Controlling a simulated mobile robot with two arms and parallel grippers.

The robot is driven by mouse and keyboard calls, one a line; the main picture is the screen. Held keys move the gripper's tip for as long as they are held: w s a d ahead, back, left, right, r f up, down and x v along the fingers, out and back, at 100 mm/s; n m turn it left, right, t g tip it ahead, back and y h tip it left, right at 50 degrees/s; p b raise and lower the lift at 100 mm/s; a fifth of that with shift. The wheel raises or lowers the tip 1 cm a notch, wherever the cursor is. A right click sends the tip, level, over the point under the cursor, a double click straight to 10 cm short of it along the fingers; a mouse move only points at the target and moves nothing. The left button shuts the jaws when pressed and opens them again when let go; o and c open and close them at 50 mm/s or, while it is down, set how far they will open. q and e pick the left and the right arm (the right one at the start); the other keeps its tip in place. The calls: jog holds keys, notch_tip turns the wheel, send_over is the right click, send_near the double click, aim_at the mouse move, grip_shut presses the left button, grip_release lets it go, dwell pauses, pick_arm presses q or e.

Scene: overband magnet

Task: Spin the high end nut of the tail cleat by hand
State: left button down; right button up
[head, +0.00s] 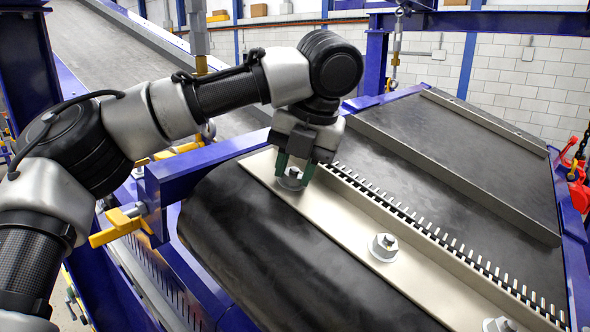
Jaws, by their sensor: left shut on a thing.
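A second nut (385,243) stands on a washer at the middle of the bar. A third nut (496,324) is cut off by the bottom edge. My right gripper is not in view.
A blue frame (200,165) with a yellow handle (118,227) stands left of the belt roll. Raised strips (450,165) cross the black belt (410,130) behind the bar. Red hooks and chain (578,185) hang at the right edge. The belt roll's front is clear.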

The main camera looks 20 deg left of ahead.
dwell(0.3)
pick_arm(q)
jog(key=m, duration=0.5)
jog(key=m, duration=0.4)
jog(key=shift+m, duration=0.4)
jog(key=c, duration=0.7)
grip_release()
